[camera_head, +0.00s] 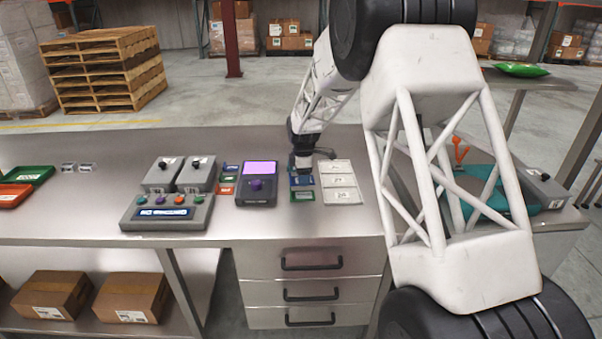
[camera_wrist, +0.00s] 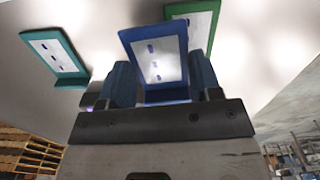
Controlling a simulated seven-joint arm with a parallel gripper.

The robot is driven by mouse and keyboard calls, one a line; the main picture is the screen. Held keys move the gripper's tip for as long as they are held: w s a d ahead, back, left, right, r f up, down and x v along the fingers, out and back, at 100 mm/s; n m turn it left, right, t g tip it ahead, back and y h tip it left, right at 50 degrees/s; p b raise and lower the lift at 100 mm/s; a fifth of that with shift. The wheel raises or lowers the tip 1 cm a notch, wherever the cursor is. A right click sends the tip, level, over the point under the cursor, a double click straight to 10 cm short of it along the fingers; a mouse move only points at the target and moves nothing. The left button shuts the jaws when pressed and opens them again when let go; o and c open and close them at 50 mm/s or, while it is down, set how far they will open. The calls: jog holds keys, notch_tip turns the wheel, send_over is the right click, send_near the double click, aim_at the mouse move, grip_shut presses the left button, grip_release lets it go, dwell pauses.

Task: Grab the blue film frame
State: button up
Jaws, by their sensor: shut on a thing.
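The blue film frame (camera_wrist: 157,58) is a small upright plate with a blue border and a pale centre with dark slots. My gripper (camera_wrist: 162,72) is shut on it, one finger at each side, in the wrist view. In the head view, my gripper (camera_head: 303,168) is low over the bench, and the blue frame (camera_head: 302,181) shows partly below it. I cannot tell whether the frame touches the bench. A green frame (camera_wrist: 205,20) stands just beyond the blue one, and a teal frame (camera_wrist: 54,54) stands apart to the left.
In the head view, a purple-screened device (camera_head: 257,185) is left of my gripper, and a pale numbered tray (camera_head: 340,182) is close on its right. A control box with coloured buttons (camera_head: 167,213) stands farther left. The bench front (camera_head: 290,222) is bare.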

jog(key=s, duration=0.3)
jog(key=s+d, duration=0.1)
jog(key=s, duration=0.3)
jog(key=s+r, duration=0.1)
jog(key=s, duration=0.3)
jog(key=shift+s+d, duration=0.15)
jog(key=shift+d, duration=0.25)
